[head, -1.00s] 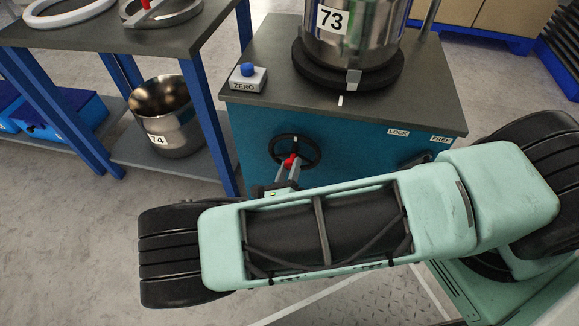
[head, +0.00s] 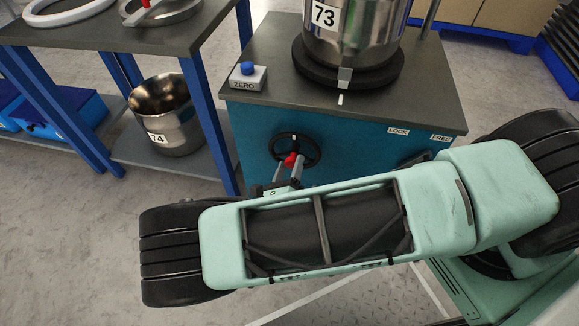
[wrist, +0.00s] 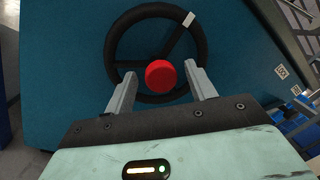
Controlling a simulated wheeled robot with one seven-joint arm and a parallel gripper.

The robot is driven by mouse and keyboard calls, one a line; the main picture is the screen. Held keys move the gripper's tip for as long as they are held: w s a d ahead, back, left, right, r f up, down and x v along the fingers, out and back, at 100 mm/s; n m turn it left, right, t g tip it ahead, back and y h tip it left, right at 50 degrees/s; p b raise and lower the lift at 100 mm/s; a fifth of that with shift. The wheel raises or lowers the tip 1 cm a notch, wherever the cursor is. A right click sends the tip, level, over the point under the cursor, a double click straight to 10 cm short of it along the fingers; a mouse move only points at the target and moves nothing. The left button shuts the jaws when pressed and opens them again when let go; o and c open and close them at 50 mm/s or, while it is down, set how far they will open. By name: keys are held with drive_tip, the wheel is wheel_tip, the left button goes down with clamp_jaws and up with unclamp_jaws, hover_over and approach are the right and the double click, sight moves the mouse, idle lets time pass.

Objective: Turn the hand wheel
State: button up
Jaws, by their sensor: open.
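The black hand wheel (head: 312,140) with a red knob (wrist: 160,75) at its middle sits on the blue front of a cabinet. In the wrist view the wheel's rim (wrist: 112,45) is seen nearly face-on, with a white mark (wrist: 188,18) at its upper right. My gripper (head: 287,166) is open in front of the wheel. In the wrist view its two grey fingers (wrist: 160,72) stand apart on either side of the red knob, with gaps at both sides. Whether the fingertips touch the wheel's rim or spokes I cannot tell.
On the cabinet top (head: 430,95) stands a steel pot marked 73 (head: 365,35) on a black round base (head: 385,78), near a white line. A ZERO box with a blue button (head: 248,78) is at left. LOCK (head: 398,131) and FREE labels are on the front. A blue-legged table (head: 95,42) stands left.

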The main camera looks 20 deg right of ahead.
drive_tip(key=p+v, duration=0.1)
drive_tip(key=v, duration=1.6)
drive_tip(key=shift+s, duration=0.2)
drive_tip(key=shift+a, duration=0.15)
drive_tip(key=s+d+r+m+g+y+p, duration=0.1)
drive_tip(key=r+m+g+y+p, duration=0.3)
drive_tip(key=r+m+p, duration=0.5)
drive_tip(key=s+d+r+m+g+y+p, duration=0.2)
drive_tip(key=r+m+g+p, duration=0.4)
drive_tip(key=r, duration=2.5)
drive_tip(key=s+d+r+m+g+y+p, duration=0.2)
drive_tip(key=r+m+y+p, duration=0.5)
drive_tip(key=r+m+p, duration=0.5)
wheel_tip(320, 180, up, 8)
drive_tip(key=s+m+g, duration=0.1)
drive_tip(key=m+g, duration=0.1)
drive_tip(key=shift+s+d+m+g, duration=0.2)
drive_tip(key=shift+d+m+g, duration=0.1)
drive_tip(key=shift+g, duration=0.1)
drive_tip(key=shift+a, duration=0.1)
